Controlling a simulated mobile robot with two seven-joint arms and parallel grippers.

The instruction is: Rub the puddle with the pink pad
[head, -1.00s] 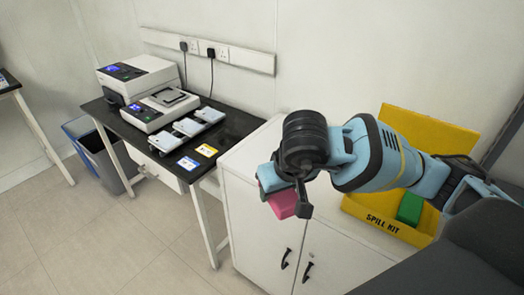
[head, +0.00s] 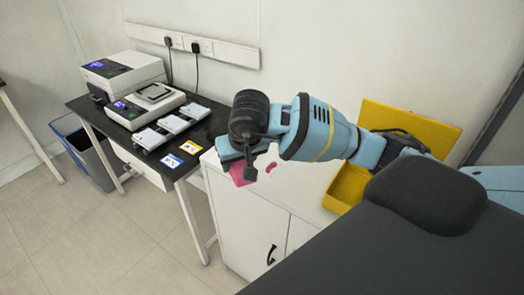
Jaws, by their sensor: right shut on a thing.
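My right gripper (head: 243,167) reaches in from the right and is shut on the pink pad (head: 239,176), which is partly hidden by the fingers. The gripper and pad are over the left part of the white cabinet's top. Small pink patches, apparently the puddle (head: 271,167), show on the white top just right of the gripper. The gripper may hide more of it. I cannot tell whether the pad touches the top. My left gripper is not in view.
The white cabinet (head: 238,222) stands right of a black-topped bench (head: 203,138) with two machines, several pale trays, and blue and yellow cards. A yellow spill kit box (head: 345,188) sits behind my arm. Bins (head: 88,150) stand at the left.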

